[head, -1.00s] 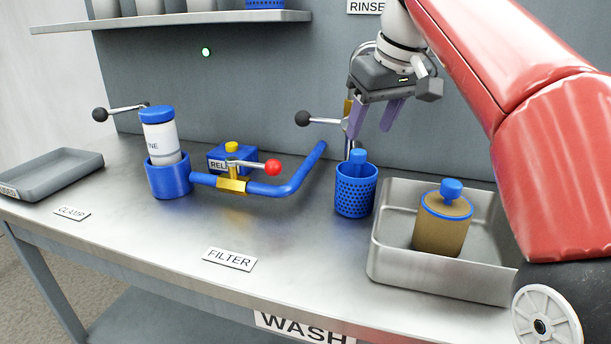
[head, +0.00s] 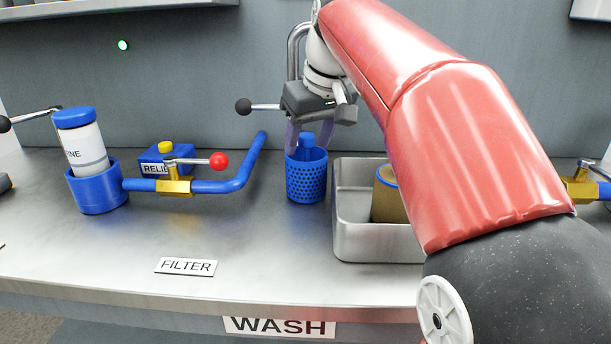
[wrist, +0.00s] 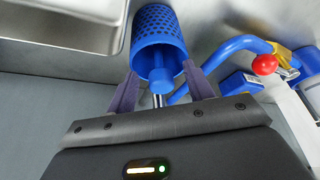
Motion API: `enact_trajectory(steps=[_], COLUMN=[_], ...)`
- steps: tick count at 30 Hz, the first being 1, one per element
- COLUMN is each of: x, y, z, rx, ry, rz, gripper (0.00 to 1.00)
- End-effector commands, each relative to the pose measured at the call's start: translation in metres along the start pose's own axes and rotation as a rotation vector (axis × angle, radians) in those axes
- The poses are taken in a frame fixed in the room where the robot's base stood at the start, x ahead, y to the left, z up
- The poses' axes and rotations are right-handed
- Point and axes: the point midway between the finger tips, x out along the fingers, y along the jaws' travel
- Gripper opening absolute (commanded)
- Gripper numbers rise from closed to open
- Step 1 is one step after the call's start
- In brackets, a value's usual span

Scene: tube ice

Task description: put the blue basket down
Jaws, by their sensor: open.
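The blue basket (head: 306,181), a perforated cup with a blue knob (head: 307,140) rising from its middle, stands upright on the steel bench left of the metal tray. My gripper (head: 308,146) is over its top, pointing down, with purple fingers apart. In the wrist view the basket (wrist: 157,28) lies between and just beyond the two open fingers (wrist: 160,92). The fingers are on either side of the knob. I cannot tell whether they touch the basket.
The metal tray (head: 350,240) holds a tan cylinder (head: 387,200), partly hidden by my arm. At left are a white bottle (head: 85,147) in a blue holder (head: 97,193), a blue pipe (head: 225,186) and a red-knobbed valve (head: 218,160).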

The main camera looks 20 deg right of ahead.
Motion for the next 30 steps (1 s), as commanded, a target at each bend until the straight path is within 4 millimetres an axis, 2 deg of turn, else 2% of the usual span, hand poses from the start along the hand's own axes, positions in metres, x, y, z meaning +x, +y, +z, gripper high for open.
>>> enact_trajectory(steps=[7, 8, 19, 30], x=[0.0022, 0.0022, 0.002, 0.0], y=[-0.0002, -0.0002, -0.0001, -0.0009], z=[-0.0003, -0.0003, -0.0003, 0.0], rx=[-0.001, -0.001, -0.001, -0.001], ry=[0.0, 0.0, 0.0, 0.001], rz=[0.0, 0.0, 0.0, 0.0], gripper=[0.52, 0.5, 0.01, 0.0])
